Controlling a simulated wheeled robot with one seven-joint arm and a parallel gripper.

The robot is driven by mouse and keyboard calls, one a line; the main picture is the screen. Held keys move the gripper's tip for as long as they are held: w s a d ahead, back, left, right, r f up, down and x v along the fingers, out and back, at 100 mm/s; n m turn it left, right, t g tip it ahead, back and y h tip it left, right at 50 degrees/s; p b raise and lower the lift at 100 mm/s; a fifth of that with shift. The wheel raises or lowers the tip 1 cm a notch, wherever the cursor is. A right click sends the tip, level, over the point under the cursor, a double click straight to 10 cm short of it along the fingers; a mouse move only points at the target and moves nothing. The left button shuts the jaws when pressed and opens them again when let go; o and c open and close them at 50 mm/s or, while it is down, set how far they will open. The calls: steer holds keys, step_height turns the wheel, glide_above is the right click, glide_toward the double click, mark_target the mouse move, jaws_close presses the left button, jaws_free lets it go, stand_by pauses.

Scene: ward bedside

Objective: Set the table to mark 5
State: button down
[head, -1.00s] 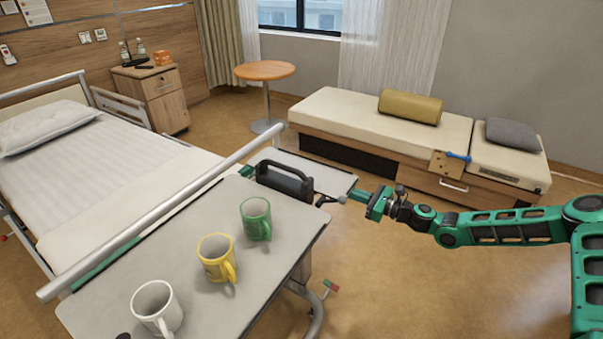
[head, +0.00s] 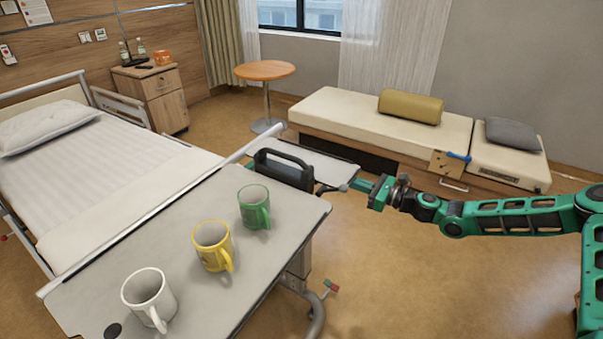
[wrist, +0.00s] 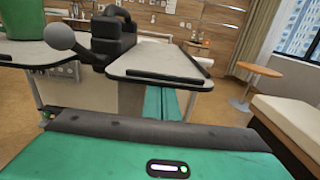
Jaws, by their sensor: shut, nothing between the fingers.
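The overbed table (head: 130,235) has a grey main top and a smaller leaf (head: 325,160) beyond the black handled box; the leaf also shows in the wrist view (wrist: 160,62). A lever with a grey ball knob (wrist: 60,37) sticks out from the black box (head: 283,170). My gripper (head: 362,186) is shut and empty beside the lever, at the leaf's near edge. In the wrist view its green fingers (wrist: 166,100) run under that edge, and their tips are hidden. I cannot see any numbered mark or scale.
A white mug (head: 148,297), a yellow mug (head: 212,246) and a green mug (head: 254,206) stand upright on the main top. A pedal (head: 331,285) with red and green ends is below. The bed is left, the couch (head: 340,110) behind. The floor at right is open.

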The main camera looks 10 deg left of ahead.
steer(key=shift+r, duration=5.9)
steer(key=shift+f, duration=0.3)
steer(key=shift+f, duration=0.3)
steer(key=v, duration=0.9)
